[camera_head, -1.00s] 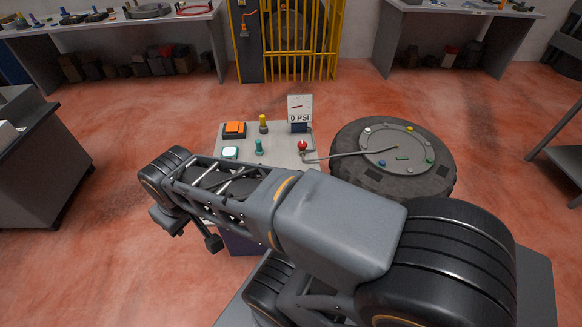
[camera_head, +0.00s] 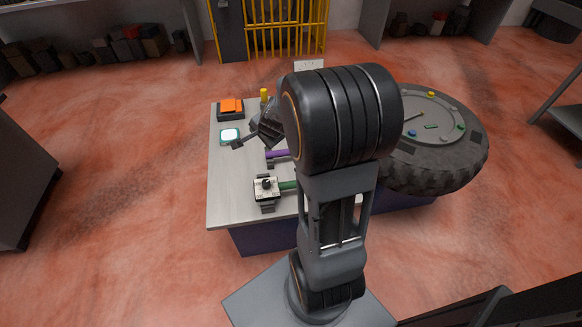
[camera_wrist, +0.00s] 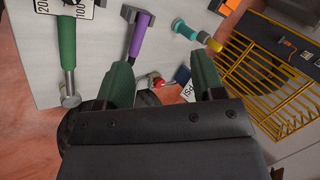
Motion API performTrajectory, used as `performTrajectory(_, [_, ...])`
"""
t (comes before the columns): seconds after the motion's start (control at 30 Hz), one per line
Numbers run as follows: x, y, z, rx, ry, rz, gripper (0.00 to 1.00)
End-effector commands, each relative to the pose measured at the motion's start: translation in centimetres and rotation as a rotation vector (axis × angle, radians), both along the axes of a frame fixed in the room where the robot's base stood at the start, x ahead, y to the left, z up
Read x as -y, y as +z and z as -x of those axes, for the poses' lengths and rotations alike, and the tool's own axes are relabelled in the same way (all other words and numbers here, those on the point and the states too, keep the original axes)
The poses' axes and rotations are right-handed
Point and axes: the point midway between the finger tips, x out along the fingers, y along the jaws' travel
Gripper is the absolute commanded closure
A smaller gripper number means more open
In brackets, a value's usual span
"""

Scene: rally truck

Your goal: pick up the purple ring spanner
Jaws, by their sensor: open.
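The purple ring spanner (camera_head: 277,154) lies on the grey bench top (camera_head: 225,195), partly hidden behind my arm in the head view. In the wrist view the purple spanner (camera_wrist: 137,36) shows its purple handle and a grey head at the top edge. My gripper (camera_head: 253,138) is over the bench, just up and left of the spanner in the head view. In the wrist view my gripper (camera_wrist: 163,77) has its two dark green fingers spread apart with nothing held. The spanner lies beyond the left finger, not between the fingers.
A green-handled tool (camera_wrist: 67,45) lies beside the spanner, near a white block (camera_head: 267,187). A large tyre (camera_head: 440,165) is at the right.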

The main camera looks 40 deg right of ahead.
Motion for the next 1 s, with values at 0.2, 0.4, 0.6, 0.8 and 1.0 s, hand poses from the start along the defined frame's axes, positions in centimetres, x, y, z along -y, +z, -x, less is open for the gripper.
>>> performTrajectory(0.2, [7.6, -10.2, -1.2, 0.041, -0.426, -0.103, 0.38])
performTrajectory(0.4, [10.4, -14.1, -1.7, 0.059, -0.579, -0.131, 0.38])
performTrajectory(0.6, [11.5, -17.2, -3.6, 0.060, -0.590, -0.133, 0.38])
performTrajectory(0.8, [12.1, -19.2, -5.1, 0.061, -0.586, -0.133, 0.38])
performTrajectory(1.0, [12.4, -19.8, -5.7, 0.061, -0.585, -0.133, 0.38])
